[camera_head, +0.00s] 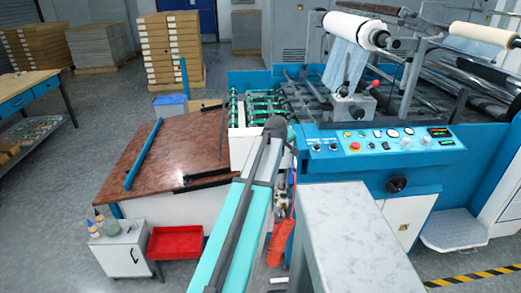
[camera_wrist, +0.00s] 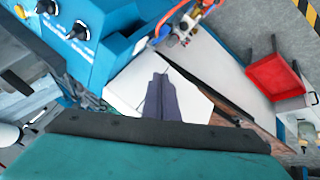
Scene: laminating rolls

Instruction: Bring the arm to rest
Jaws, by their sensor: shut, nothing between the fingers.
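My gripper (camera_wrist: 161,80) shows in the middle of the wrist view as a dark grey shape with its fingers together. It is shut and empty. Behind its tips is a white panel, and I cannot tell how far off that is. I cannot make out the gripper clearly in the head view.
The blue laminating machine (camera_head: 345,172) with its control panel fills the right; its knobs show in the wrist view (camera_wrist: 78,30). The brown-topped table (camera_head: 165,155) stands left of it. A red tray (camera_head: 176,242) sits beside a white cabinet (camera_head: 122,250). Open floor lies at the left.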

